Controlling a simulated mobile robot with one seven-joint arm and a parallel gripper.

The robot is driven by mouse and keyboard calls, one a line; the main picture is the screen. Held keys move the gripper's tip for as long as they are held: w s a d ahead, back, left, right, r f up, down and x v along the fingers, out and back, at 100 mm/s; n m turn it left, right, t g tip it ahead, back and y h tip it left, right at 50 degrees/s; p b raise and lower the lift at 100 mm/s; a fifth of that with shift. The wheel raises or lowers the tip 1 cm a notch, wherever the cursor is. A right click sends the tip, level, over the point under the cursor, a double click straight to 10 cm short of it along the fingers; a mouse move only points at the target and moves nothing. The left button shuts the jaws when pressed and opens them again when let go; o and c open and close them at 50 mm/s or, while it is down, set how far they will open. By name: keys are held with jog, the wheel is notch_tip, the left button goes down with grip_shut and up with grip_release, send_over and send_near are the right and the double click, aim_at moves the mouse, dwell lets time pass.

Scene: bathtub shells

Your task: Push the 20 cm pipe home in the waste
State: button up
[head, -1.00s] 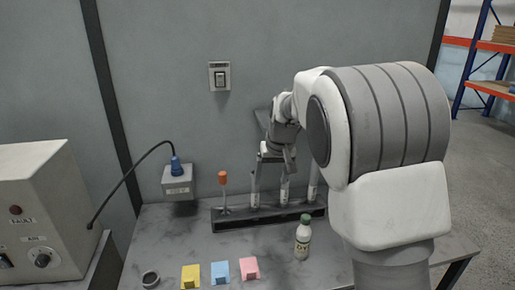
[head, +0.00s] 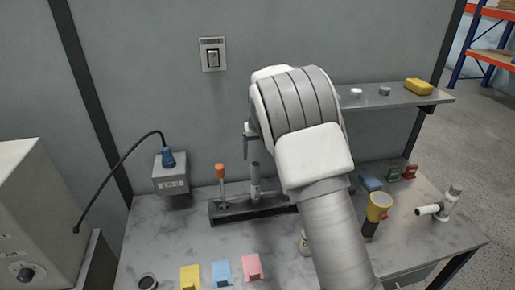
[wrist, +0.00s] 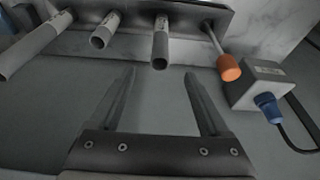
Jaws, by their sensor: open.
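Several grey pipes stand upright in a dark rack (head: 228,213) at the back of the bench. One pipe (head: 255,183) shows in the head view; my arm hides others. The wrist view shows a pipe (wrist: 160,42) nearest the jaws, a second pipe (wrist: 106,31) and a third (wrist: 36,44) to its left. I cannot tell which is 20 cm long. My gripper (wrist: 160,74) is open and empty, its fingertips pointing toward the nearest pipe's end, apart from it. A white pipe fitting (head: 440,207), possibly the waste, stands at the bench's right.
An orange-handled tool (head: 220,173) stands in the rack's left end. A socket box (head: 171,178) with a blue plug is left of it. A yellow-black torch (head: 376,213) stands right of my arm. A shelf (head: 400,97) overhangs the back right. Front left holds coloured pads.

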aim_at(256, 164)
jog(key=shift+b+x, duration=1.45)
jog(key=shift+x, duration=2.05)
grip_shut()
jog(key=shift+r+p, duration=2.6)
jog(key=shift+r, duration=1.95)
